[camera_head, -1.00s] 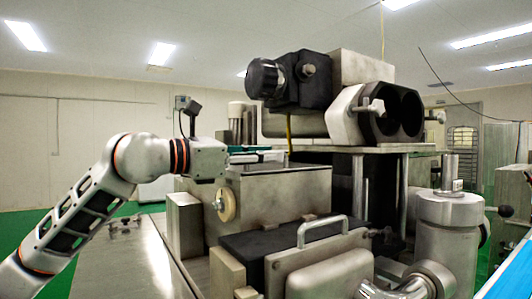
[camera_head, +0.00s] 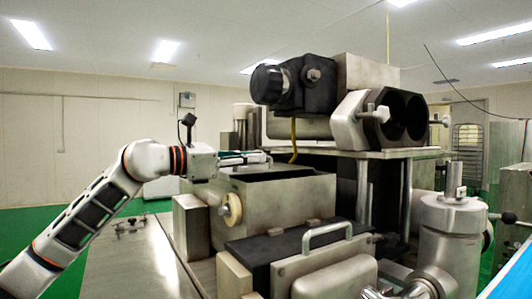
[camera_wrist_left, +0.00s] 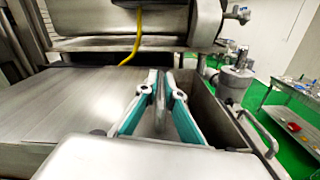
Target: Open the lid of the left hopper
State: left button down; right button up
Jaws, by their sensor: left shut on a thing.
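The left hopper (camera_head: 282,206) is a grey metal box in the middle of the head view, with a pale round knob on its near left side. Its top shows a dark opening. My left gripper (camera_head: 262,156) is at the hopper's top rim. In the left wrist view, its teal-lined fingers (camera_wrist_left: 159,82) are shut on a narrow grey metal piece (camera_wrist_left: 160,118), apparently part of the lid. A wide flat metal plate (camera_wrist_left: 70,100) lies left of the fingers, and the hopper's inside shows at the right. I cannot tell the lid's full outline. My right gripper is not in view.
The dark motor block (camera_head: 302,84) and twin black tubes (camera_head: 400,117) stand above and behind the hopper. A yellow hose (camera_wrist_left: 130,50) hangs close behind the fingers. A handled cover (camera_head: 326,236) is in front. Green floor (camera_head: 45,224) is free at left.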

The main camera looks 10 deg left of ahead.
aim_at(241, 168)
pick_arm(q)
jog(key=w+a, duration=0.1)
jog(key=w+a+p, duration=0.1)
jog(key=w+a, duration=0.1)
jog(key=a, duration=0.1)
jog(key=shift+w+r+p, duration=0.25)
jog(key=shift+w+p, duration=0.05)
jog(key=shift+w, duration=0.05)
jog(key=shift+w+a+f, duration=0.1)
jog(key=shift+w+a, duration=0.1)
jog(key=shift+w, duration=0.1)
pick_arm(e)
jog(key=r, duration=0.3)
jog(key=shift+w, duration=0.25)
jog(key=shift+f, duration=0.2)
pick_arm(q)
jog(key=c, duration=2.2)
grip_release()
jog(key=shift+f, duration=0.1)
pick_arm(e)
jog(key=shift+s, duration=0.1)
pick_arm(q)
jog(key=shift+o, duration=0.2)
jog(key=shift+s+a, duration=0.1)
jog(key=v, duration=1.1)
jog(key=shift+s+a, duration=0.25)
jog(key=shift+s, duration=0.05)
